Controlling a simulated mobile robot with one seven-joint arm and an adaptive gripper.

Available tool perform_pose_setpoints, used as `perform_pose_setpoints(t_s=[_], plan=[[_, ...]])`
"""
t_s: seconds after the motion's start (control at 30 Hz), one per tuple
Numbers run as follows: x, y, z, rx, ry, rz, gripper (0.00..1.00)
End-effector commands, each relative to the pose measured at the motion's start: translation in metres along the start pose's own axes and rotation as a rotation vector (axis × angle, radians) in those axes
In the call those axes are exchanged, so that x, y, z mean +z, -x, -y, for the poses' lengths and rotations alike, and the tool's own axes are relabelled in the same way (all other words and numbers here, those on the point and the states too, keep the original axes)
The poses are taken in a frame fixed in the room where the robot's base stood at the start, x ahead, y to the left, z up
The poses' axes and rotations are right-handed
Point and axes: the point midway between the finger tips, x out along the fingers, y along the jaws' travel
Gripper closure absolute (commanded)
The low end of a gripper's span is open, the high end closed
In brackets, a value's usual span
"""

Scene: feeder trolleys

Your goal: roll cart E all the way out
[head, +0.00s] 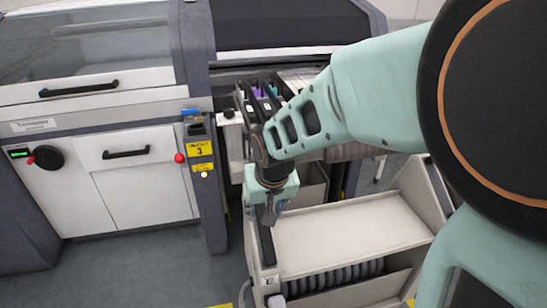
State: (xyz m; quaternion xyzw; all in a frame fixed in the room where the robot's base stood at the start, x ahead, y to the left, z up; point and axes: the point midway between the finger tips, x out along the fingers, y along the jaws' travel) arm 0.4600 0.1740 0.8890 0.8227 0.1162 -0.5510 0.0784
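A beige feeder cart (350,235) stands at the lower centre right, in front of the machine's bay and at least partly out of it. Its letter is too small to read, so I cannot confirm that it is cart E. It has a flat top tray, a dark bar along its left side (266,246) and a row of dark reels below. My gripper (268,213) points down at the cart's left edge, over the dark bar. Its fingertips are small and partly merged with the bar, so I cannot tell whether they grip it.
Feeders (262,100) sit in the bay behind. Grey floor (165,265) is clear at lower left; yellow floor marks show near the bottom.

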Motion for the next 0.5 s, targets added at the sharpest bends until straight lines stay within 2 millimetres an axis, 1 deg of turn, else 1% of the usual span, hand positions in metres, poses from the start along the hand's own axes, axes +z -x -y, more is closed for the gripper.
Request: perform_pose_setpoints(t_s=[0.3, 0.4, 0.5], plan=[[0.000, -0.058, 0.000, 0.000, -0.002, 0.001, 0.59], [0.000, -0.074, 0.000, 0.000, -0.001, 0.001, 0.59], [0.000, -0.086, 0.000, 0.000, 0.000, 0.001, 0.59]])
